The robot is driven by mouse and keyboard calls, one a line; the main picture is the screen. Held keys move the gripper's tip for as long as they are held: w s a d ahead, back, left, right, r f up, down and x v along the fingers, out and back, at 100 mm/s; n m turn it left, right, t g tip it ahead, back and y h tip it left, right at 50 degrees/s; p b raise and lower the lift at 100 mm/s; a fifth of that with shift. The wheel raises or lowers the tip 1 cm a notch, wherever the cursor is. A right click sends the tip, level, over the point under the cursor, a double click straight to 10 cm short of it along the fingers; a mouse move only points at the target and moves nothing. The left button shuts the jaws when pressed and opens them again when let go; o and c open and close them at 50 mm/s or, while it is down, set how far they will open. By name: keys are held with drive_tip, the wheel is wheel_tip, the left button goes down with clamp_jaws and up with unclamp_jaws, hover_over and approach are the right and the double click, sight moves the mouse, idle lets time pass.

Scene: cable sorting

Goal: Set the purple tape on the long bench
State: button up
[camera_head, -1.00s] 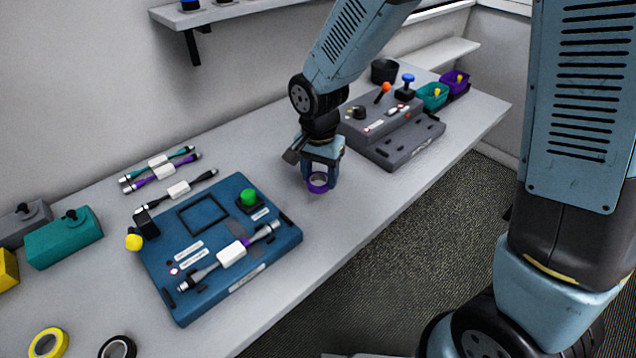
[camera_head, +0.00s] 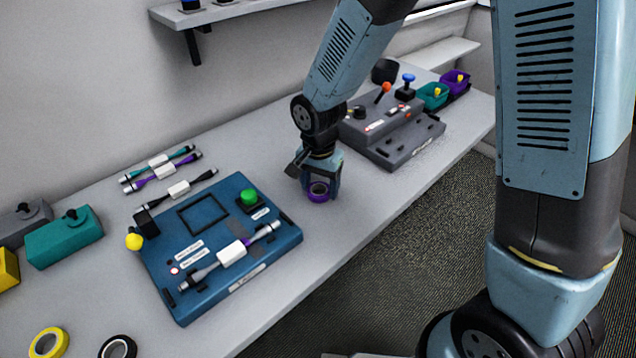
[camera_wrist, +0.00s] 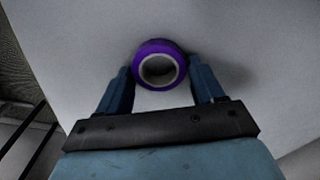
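The purple tape (camera_head: 319,193) is a small ring with a pale core, at the front part of the long bench (camera_head: 374,207), right of the blue board. My gripper (camera_head: 320,190) points down with one finger on each side of it. In the wrist view the tape (camera_wrist: 160,45) sits between the fingertips of my gripper (camera_wrist: 161,68), with no clear gap on either side, so it looks shut on the ring. The tape is at or just above the bench top; I cannot tell whether it touches.
The blue board (camera_head: 215,240) with a cable across it lies to the left. A grey control box (camera_head: 390,130) stands behind, to the right. Yellow tape (camera_head: 49,343) and black tape (camera_head: 118,347) lie at the front left. Bare bench surrounds my gripper.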

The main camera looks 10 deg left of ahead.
drive_tip(key=shift+o, duration=1.2)
drive_tip(key=shift+r, duration=0.1)
wheel_tip(320, 180, up, 11)
drive_tip(key=d+r+n+t, duration=0.1)
drive_tip(key=d+r+t, duration=0.1)
drive_tip(key=d+r, duration=1.2)
drive_tip(key=s+d+r+n+t, duration=0.2)
drive_tip(key=s+d+r+t, duration=0.1)
drive_tip(key=s+d, duration=0.8)
drive_tip(key=d+r, duration=0.1)
drive_tip(key=d, duration=0.4)
drive_tip(key=shift+s+n, duration=0.2)
drive_tip(key=shift+n, duration=0.1)
